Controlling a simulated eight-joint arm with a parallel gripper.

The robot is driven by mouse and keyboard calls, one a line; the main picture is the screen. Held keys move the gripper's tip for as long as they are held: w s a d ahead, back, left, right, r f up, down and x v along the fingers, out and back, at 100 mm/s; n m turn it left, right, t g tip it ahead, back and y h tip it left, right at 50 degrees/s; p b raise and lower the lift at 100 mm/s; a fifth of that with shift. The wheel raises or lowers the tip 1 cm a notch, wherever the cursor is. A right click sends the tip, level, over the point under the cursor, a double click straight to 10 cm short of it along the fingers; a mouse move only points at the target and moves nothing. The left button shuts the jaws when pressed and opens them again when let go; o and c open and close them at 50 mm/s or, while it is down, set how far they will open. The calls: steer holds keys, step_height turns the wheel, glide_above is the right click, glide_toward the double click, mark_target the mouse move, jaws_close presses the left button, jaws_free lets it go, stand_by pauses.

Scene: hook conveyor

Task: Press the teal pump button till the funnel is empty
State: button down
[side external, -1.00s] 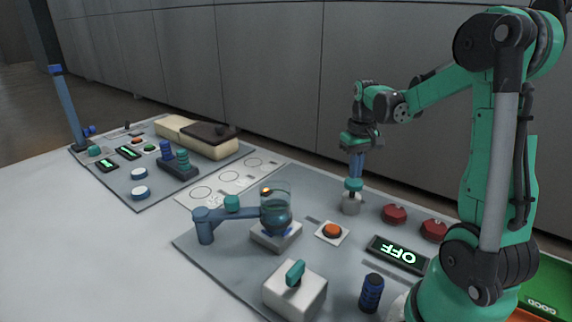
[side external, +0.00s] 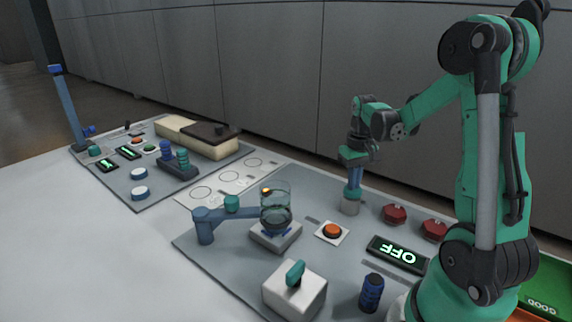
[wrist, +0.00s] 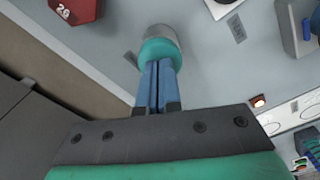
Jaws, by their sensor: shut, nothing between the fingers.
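The teal pump button (side external: 351,194) sits on a light grey cylinder (side external: 350,207) on the grey panel. In the wrist view the button (wrist: 158,50) lies directly under my fingertips. My gripper (side external: 353,184) is shut and empty, pointing down, with its blue fingers (wrist: 158,66) on top of the button, apparently touching it. The glass funnel (side external: 275,200) stands left of the button above a grey block (side external: 276,238). Its upper part looks clear, with some dark liquid low in the bowl.
An orange button (side external: 332,231) lies between funnel and pump. A teal lever on a white box (side external: 295,288) and a dark blue cylinder (side external: 372,292) stand in front.

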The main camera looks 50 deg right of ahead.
steer(key=shift+r, duration=1.7)
steer(key=shift+f, duration=0.1)
steer(key=shift+f, duration=1.65)
steer(key=shift+r, duration=1.75)
step_height(320, 180, up, 5)
